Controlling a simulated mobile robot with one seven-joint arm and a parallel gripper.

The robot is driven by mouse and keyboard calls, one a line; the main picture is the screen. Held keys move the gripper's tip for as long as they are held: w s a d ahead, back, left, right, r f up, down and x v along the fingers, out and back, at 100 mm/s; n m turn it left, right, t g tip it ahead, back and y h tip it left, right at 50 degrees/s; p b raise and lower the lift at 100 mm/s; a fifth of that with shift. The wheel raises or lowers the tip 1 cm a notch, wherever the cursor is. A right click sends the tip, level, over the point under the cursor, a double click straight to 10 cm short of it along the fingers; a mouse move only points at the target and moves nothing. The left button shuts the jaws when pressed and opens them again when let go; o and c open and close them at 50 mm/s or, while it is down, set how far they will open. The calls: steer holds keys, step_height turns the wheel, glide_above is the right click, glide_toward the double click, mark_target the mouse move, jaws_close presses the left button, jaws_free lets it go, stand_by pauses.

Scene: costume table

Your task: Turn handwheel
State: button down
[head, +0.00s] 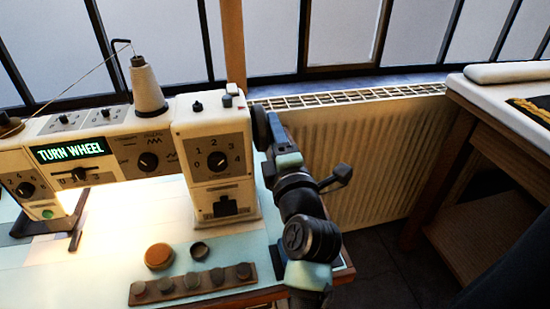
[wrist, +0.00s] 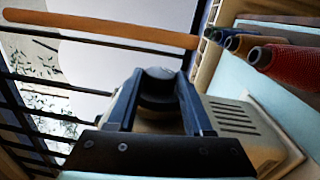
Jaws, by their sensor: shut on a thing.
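The sewing machine (head: 215,150) is cream-coloured and stands on the table, with a lit display (head: 71,150) reading "TURN WHEEL". Its dark handwheel (head: 259,128) sticks out of the right side of the machine's column. My gripper (head: 271,130) reaches it from the right, and its fingers are shut on the wheel. In the wrist view the dark handwheel (wrist: 158,90) shows between the two blue-grey fingers of my gripper (wrist: 160,78). The fingers hide part of the wheel in the head view.
A strip of dark knobs (head: 192,284) and an orange-brown round tin (head: 158,256) lie in front of the machine. A thread cone (head: 148,88) stands on top. A radiator (head: 360,160) is behind my arm.

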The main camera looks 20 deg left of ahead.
steer(key=shift+w+f+t+y+b, duration=0.1)
steer(key=shift+f+t+y+b, duration=1)
steer(key=shift+b, duration=6.15)
steer(key=t+b, duration=0.1)
steer(key=b, duration=0.4)
steer(key=shift+r, duration=0.3)
steer(key=shift+r+t+b, duration=0.2)
steer(key=shift+t+b, duration=0.1)
steer(key=shift+b, duration=0.45)
steer(key=shift+c, duration=1.5)
jaws_free()
steer(key=shift+r, duration=0.1)
steer(key=v, duration=0.7)
steer(key=shift+f, duration=0.25)
steer(key=shift+d, duration=0.1)
